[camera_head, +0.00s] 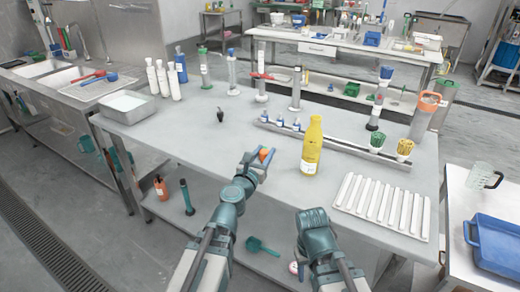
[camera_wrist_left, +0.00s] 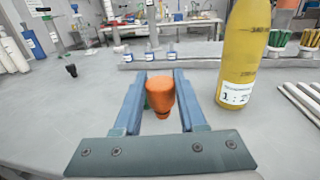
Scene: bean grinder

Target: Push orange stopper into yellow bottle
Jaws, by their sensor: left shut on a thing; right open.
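The yellow bottle (camera_head: 312,148) stands upright on the table with a white label near its base; it also shows at the right of the left wrist view (camera_wrist_left: 244,55). The orange stopper (camera_wrist_left: 161,97) is between the fingers of my left gripper (camera_wrist_left: 156,92), which is shut on it. In the head view the stopper (camera_head: 265,155) and left gripper (camera_head: 258,163) are to the left of the bottle and apart from it. The bottle's mouth is cut off in the wrist view. My right gripper (camera_head: 312,216) is near the table's front edge, empty; its fingers are hard to make out.
A white ribbed rack (camera_head: 383,205) lies right of the bottle. A long grey rail (camera_head: 335,147) with small blue-labelled bottles runs behind it. A black bulb-shaped object (camera_head: 220,115) stands at the back left. The table's left middle is clear.

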